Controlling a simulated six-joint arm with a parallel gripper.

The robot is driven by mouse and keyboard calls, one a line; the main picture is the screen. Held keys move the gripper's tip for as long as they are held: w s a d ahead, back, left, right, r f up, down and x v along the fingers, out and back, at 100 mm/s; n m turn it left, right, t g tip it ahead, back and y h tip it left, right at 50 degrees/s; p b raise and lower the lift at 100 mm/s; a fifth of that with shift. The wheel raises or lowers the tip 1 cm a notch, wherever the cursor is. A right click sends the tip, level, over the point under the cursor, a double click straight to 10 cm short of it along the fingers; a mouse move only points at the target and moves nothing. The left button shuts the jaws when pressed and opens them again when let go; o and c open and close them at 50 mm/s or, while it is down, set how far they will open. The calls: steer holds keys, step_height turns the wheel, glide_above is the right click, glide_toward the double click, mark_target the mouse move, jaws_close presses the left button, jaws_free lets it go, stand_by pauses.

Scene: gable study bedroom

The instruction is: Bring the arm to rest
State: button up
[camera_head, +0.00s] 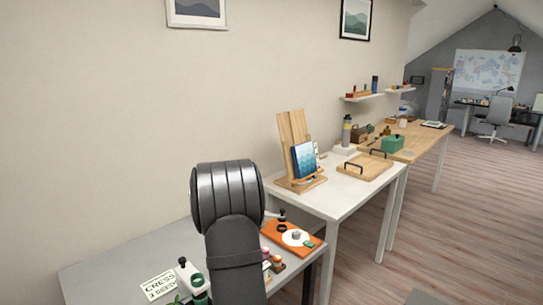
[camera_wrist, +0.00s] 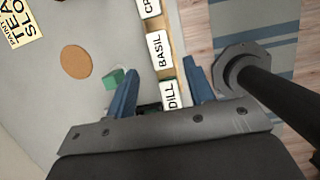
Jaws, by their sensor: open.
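My gripper (camera_wrist: 160,82) shows in the wrist view with its two blue fingers spread apart. It points down at the grey table (camera_wrist: 95,25). White labels reading BASIL (camera_wrist: 159,50) and DILL (camera_wrist: 171,95) stand in a row along the table's edge, seen between and beyond the fingers. I cannot tell how far below the fingers they are. A small green block (camera_wrist: 113,78) lies just left of the left finger. In the head view my dark arm rises over the grey table (camera_head: 100,268), and the gripper is hidden there.
A round cork disc (camera_wrist: 75,62) and a lettered card (camera_wrist: 18,22) lie on the grey table. In the head view, an orange tray (camera_head: 312,252) with a white plate (camera_head: 296,238) is right of my arm. A white table (camera_head: 325,204) bears an easel (camera_head: 292,135). Open wooden floor lies to the right.

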steer(key=x, duration=1)
steer(key=shift+s, duration=0.1)
steer(key=r, duration=0.5)
steer(key=shift+s+d+r, duration=0.1)
steer(key=shift+d+r, duration=0.1)
steer(key=shift+d, duration=0.15)
steer(key=s+d+r, duration=0.5)
steer(key=d+r, duration=0.2)
steer(key=d, duration=0.3)
steer(key=s+a+r, duration=0.1)
steer(key=a+r, duration=0.4)
steer(key=a, duration=0.3)
steer(key=s+a+r, duration=0.2)
steer(key=a+r, duration=0.3)
steer(key=a, duration=0.2)
steer(key=a+f, duration=0.2)
steer(key=a, duration=0.1)
steer(key=w+a+f, duration=0.1)
steer(key=a+f, duration=0.1)
steer(key=a, duration=0.2)
steer(key=a+f, duration=0.2)
steer(key=a, duration=0.2)
steer(key=shift+w+f, duration=0.4)
steer(key=shift+o, duration=0.4)
